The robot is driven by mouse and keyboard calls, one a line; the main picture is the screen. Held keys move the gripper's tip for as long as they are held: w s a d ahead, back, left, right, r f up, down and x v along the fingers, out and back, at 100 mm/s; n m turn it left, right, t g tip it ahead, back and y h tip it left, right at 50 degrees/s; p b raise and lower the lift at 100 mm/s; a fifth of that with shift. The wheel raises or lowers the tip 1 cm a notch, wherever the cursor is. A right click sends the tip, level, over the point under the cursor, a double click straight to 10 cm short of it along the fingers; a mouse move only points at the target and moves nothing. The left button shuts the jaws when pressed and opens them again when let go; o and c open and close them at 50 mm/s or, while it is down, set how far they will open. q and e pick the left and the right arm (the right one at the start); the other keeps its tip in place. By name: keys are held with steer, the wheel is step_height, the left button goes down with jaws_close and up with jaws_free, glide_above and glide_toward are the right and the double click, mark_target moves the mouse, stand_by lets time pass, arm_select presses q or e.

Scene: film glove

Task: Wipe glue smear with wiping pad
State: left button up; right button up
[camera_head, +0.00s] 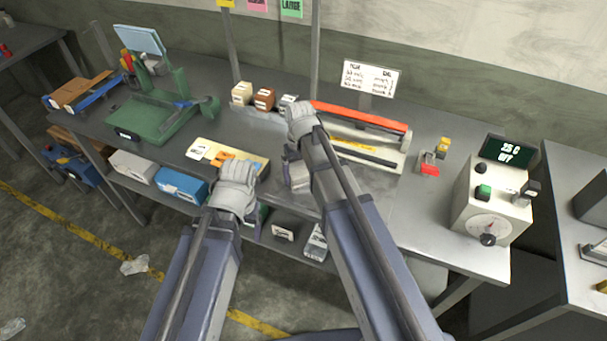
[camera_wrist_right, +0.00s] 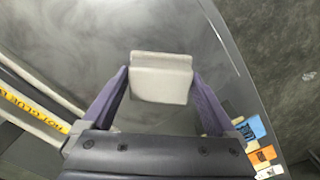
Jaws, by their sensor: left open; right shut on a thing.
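My right gripper (camera_wrist_right: 161,88) is shut on the pale grey wiping pad (camera_wrist_right: 163,65), which sits between its two fingers in the right wrist view. In the head view the pad (camera_head: 299,184) shows only partly, beside my right forearm near the bench's front edge. The pad is over the grey metal bench top (camera_wrist_right: 185,25); I cannot tell whether it touches it. My left gripper (camera_head: 238,183) is by the front edge, left of my right arm, its fingers mostly hidden. I cannot clearly pick out the glue smear; the bench shows faint cloudy streaks.
Left of the pad lies a cream board with orange cards (camera_head: 225,157). Behind are small boxes (camera_head: 264,99) and a long fixture with a red bar (camera_head: 360,117). A green stand (camera_head: 155,120) is left; a control box (camera_head: 490,205) is right. Bench before the control box is clear.

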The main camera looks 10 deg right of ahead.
mark_target(291, 171)
steer(key=shift+w+a+f, duration=0.1)
steer(key=shift+w+a, duration=0.25)
steer(key=shift+a, duration=0.25)
steer(key=shift+w+a, duration=0.35)
steer(key=shift+a, duration=0.2)
steer(key=shift+w+a, duration=0.55)
steer(key=shift+a, duration=0.15)
steer(key=shift+w+a, duration=0.5)
steer(key=shift+a, duration=0.2)
steer(key=shift+r, duration=0.2)
steer(key=shift+s+d, duration=0.1)
steer(key=shift+d, duration=0.05)
steer(key=shift+s+d+f, duration=0.15)
steer(key=shift+s+d, duration=0.65)
steer(key=shift+d, duration=0.25)
steer(key=shift+s+d, duration=0.15)
steer(key=shift+d, duration=0.15)
